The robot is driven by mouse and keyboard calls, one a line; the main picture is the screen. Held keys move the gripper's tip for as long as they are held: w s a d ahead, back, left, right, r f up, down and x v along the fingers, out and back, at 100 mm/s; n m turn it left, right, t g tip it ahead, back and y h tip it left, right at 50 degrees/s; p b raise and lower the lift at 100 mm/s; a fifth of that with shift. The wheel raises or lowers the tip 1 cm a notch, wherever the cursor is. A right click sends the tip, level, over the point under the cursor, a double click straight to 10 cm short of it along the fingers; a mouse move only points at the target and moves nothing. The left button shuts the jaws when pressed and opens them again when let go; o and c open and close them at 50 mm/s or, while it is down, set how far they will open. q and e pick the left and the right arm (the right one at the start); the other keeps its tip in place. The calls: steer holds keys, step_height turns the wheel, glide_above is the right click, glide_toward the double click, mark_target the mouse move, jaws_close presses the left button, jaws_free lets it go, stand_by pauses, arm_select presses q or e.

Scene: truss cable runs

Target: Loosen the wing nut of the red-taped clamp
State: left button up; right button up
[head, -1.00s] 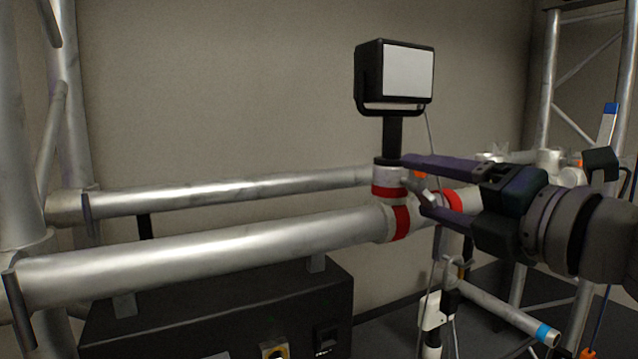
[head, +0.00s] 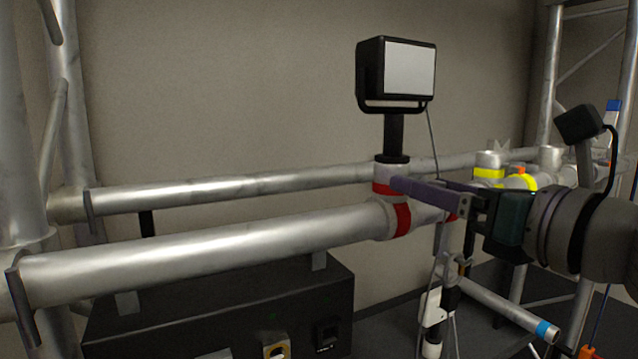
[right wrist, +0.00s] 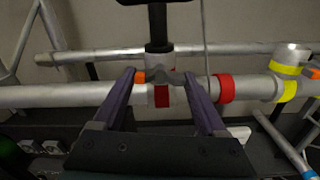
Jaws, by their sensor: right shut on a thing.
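The red-taped clamp (head: 390,188) sits around the front truss tube (head: 210,255), under a lamp (head: 396,75). It also shows in the right wrist view, with red tape (right wrist: 162,95) below the lamp's stem. My right gripper (head: 398,186) reaches in from the right, its purple fingers at the clamp. In the right wrist view my right gripper (right wrist: 163,76) has a fingertip on each side of the grey wing nut (right wrist: 172,77) and is shut on it. An orange part (right wrist: 140,77) shows by the left fingertip. The head view hides the wing nut. My left gripper is not in view.
A yellow-taped clamp (head: 489,173) is farther right. A second tube (head: 250,186) runs behind the front one. A black case (head: 220,315) stands below. A cable (head: 432,135) hangs from the lamp. A white device (head: 434,306) hangs below the tube.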

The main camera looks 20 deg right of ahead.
steer(key=shift+n, duration=1.3)
steer(key=shift+o, duration=0.2)
steer(key=shift+n, duration=0.3)
steer(key=o, duration=1.3)
steer(key=shift+c, duration=0.2)
steer(key=s, duration=1)
steer(key=shift+d, duration=0.4)
